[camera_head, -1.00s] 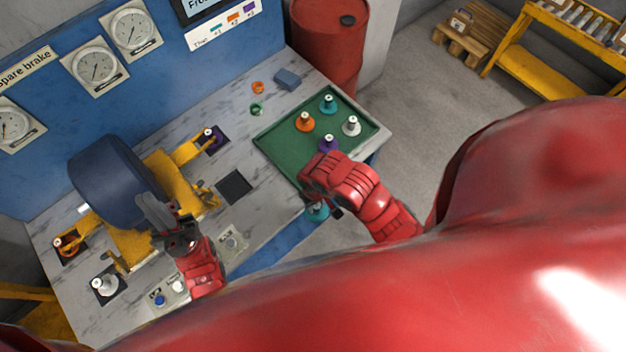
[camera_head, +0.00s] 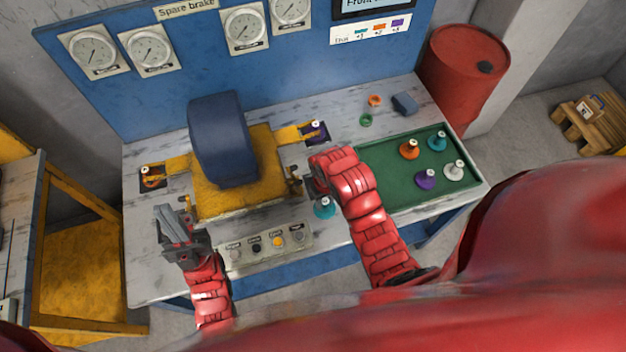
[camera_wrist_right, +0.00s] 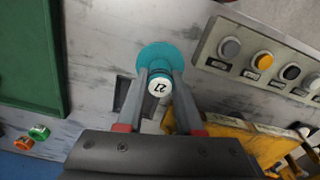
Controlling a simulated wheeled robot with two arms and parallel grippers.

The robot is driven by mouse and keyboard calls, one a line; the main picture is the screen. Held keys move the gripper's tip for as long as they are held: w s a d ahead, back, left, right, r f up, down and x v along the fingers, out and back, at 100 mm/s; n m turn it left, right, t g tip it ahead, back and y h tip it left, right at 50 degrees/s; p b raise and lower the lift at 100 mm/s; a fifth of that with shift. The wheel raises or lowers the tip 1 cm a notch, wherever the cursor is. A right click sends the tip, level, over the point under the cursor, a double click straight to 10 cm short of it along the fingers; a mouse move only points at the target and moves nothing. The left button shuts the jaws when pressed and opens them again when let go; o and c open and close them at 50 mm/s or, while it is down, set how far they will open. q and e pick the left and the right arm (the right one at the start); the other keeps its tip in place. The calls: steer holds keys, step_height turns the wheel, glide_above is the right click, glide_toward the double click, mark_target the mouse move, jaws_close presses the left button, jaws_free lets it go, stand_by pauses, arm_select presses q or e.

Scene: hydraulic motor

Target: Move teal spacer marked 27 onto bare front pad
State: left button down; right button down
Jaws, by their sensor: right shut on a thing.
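My right gripper (camera_head: 322,196) is shut on the teal spacer (camera_head: 324,209) near the table's front, left of the green tray. In the right wrist view, the spacer (camera_wrist_right: 155,57) has a wide teal flange and a white top marked 27, between the two fingers (camera_wrist_right: 158,100). A dark square pad (camera_wrist_right: 123,88) shows beside the fingers there, partly hidden by them. The spacer appears beside this pad, not over it; its height is unclear. My left gripper (camera_head: 172,228) is at the table's front left; its finger gap is unclear.
The green tray (camera_head: 390,202) holds orange, teal, white and purple spacers. The yellow fixture (camera_head: 235,195) with a blue block stands left of my right gripper. A button panel (camera_head: 265,248) lies at the front edge. Orange and purple spacers occupy the back pads.

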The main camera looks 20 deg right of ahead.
steer(key=w+b, duration=0.1)
steer(key=w, duration=0.2)
steer(key=w+d+f+b, duration=0.1)
steer(key=w+b, duration=0.2)
steer(key=w, duration=0.2)
steer(key=shift+w+d+f+b, duration=0.15)
steer(key=shift+w+b, duration=0.15)
steer(key=shift+b, duration=0.05)
steer(key=shift+w+d+r+p, duration=0.2)
steer(key=shift+w+p, duration=0.2)
steer(key=shift+w, duration=0.8)
steer(key=shift+f+p, duration=0.35)
steer(key=shift+p, duration=0.15)
step_height(320, 180, down, 2)
steer(key=shift+f+p, duration=0.1)
steer(key=shift+p, duration=0.45)
steer(key=shift+d+f, duration=0.1)
steer(key=shift+f, duration=0.25)
